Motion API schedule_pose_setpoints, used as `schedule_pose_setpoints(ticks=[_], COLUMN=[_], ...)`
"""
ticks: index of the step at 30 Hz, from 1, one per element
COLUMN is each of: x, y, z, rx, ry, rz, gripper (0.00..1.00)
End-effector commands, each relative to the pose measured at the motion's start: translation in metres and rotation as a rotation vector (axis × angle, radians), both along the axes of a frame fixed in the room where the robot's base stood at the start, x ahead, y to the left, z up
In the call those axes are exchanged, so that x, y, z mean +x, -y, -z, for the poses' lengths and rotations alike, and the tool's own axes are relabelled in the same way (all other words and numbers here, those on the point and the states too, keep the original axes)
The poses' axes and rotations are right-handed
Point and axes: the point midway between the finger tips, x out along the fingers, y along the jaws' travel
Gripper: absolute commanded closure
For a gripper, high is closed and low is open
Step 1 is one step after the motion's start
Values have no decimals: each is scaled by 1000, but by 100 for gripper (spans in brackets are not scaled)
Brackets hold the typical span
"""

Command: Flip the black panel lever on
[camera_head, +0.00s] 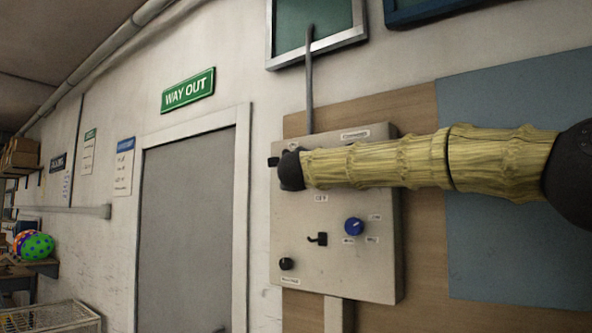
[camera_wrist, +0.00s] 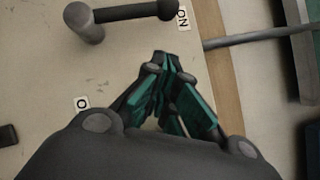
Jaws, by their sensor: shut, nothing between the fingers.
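The black panel lever (camera_wrist: 130,13) is at the top of the wrist view, with a round grey pivot (camera_wrist: 87,25). Its handle reaches right, and its end is at the ON label (camera_wrist: 184,17). A partly hidden label starting with O (camera_wrist: 82,104) is at lower left. My gripper (camera_wrist: 162,62) has its dark green-and-black fingers together and empty. The fingertips show just below the handle's end, apart from it in the picture; the depth gap is unclear. In the head view my wrist covers the upper left of the control panel (camera_head: 370,270), hiding the fingers and most of the lever.
The panel also carries a blue knob (camera_head: 354,227), a small black switch (camera_head: 317,239) and a black knob (camera_head: 286,264). A grey pipe (camera_head: 309,85) rises from its top edge. A grey door (camera_head: 186,235) is to the left, with a wire crate (camera_head: 60,318) below.

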Motion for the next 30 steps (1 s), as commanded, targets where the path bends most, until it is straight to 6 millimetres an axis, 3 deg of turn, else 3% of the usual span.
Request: schedule_pose_setpoints(ticks=[9, 15, 30], x=[-57, -81, -91], y=[-15, -15, -14], z=[3, 2, 0], rx=[0, 0, 1], ry=[3, 1, 1], rz=[-12, -10, -8], gripper=[100, 100, 100])
